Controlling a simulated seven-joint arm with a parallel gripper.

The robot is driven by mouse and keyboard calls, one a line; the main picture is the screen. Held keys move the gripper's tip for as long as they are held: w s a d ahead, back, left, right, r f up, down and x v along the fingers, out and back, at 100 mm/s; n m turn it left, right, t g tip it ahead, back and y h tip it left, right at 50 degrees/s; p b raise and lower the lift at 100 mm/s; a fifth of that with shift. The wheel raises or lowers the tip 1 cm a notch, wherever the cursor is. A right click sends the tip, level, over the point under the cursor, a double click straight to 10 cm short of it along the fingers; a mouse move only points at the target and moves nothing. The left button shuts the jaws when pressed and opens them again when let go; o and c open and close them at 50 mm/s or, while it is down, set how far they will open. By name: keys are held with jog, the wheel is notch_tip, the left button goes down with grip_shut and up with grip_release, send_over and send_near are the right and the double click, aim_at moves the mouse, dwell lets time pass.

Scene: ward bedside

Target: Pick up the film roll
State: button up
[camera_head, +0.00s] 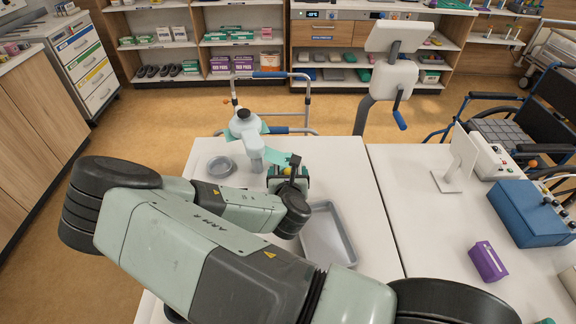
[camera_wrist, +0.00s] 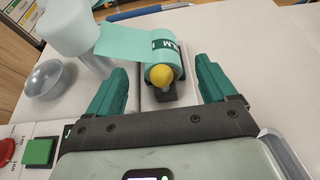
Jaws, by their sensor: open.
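The film roll (camera_wrist: 160,52) is a teal roll with "FILM" lettering, on a dark holder with a yellow knob (camera_wrist: 160,75) at its near end. A strip of its film runs left to a pale stand-like device (camera_wrist: 72,28). In the head view the teal film (camera_head: 274,156) shows beside the device (camera_head: 247,135), and my arm hides part of the roll. My gripper (camera_wrist: 160,66) is open, with one teal finger on each side of the roll and knob. I see gaps between the fingers and the roll; it is not held.
A grey round dish (camera_head: 220,167) lies left of the device, and a grey tray (camera_head: 332,238) lies right of my gripper. A control box with a green button (camera_wrist: 38,152) sits near the wrist view's lower left. A purple box (camera_head: 487,262) stands on the right table.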

aim_at(288, 167)
jog(key=x, duration=0.5)
jog(key=shift+s+f, duration=0.1)
jog(key=shift+f, duration=0.05)
jog(key=c, duration=1.2)
